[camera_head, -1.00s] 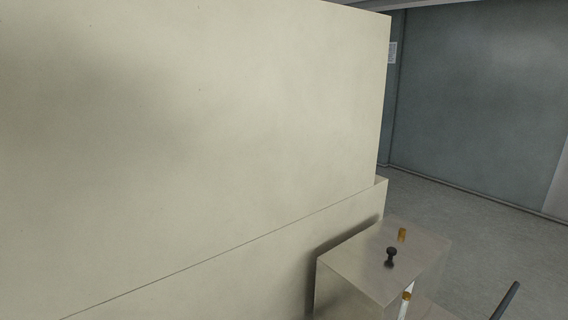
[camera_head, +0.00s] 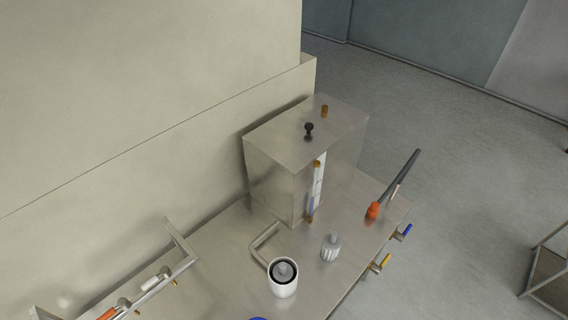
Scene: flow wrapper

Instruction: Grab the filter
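A white cup-like cylinder (camera_head: 284,288) with a dark ring and grey core in its open top stands on the metal bench, near the bottom of the head view. A small grey ribbed, bottle-shaped piece (camera_head: 330,248) stands upright just right of it, apart from it. I cannot tell for sure which of these is the filter. Neither of my grippers is in view.
A metal box (camera_head: 290,143) with a black knob stands on the bench (camera_head: 222,240) against the pale wall. A gauge tube (camera_head: 316,188) is on its front. An orange-ended dark handle (camera_head: 373,211) stands right. A rack (camera_head: 160,283) is left.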

